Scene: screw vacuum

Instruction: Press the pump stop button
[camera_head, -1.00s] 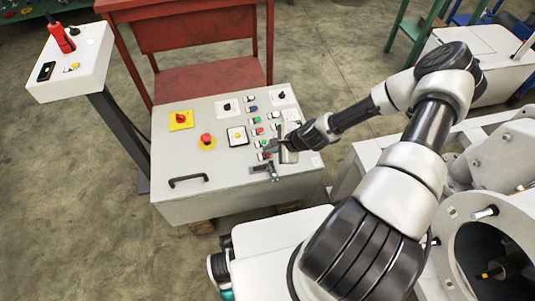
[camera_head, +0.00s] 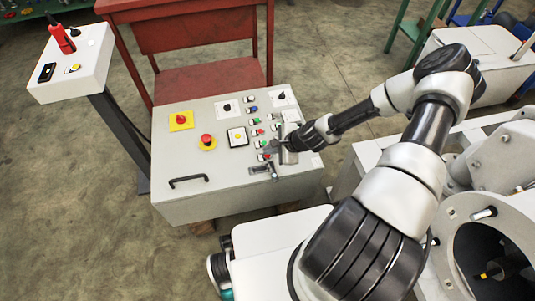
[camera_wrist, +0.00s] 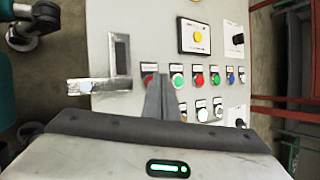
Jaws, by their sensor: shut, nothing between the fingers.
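The grey control panel (camera_head: 180,145) carries several small red, green and blue buttons at its right side. Their labels are too small to read, so I cannot tell which one is the pump stop button. In the wrist view, a red button (camera_wrist: 149,79) lies right beside my fingertips and is partly hidden by them. A green button (camera_wrist: 178,80) and another red button (camera_wrist: 197,79) follow to its right. My gripper (camera_wrist: 162,82) is shut and empty, pointing at the panel. In the head view, my gripper (camera_head: 270,149) is over the lower end of the button rows; contact cannot be told.
A metal latch handle (camera_head: 263,168) sticks up near the gripper; it also shows in the wrist view (camera_wrist: 105,85). A red emergency knob (camera_head: 206,140) and a yellow-plated red switch (camera_head: 181,120) are further left. A white pedestal box (camera_head: 70,65) stands at far left.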

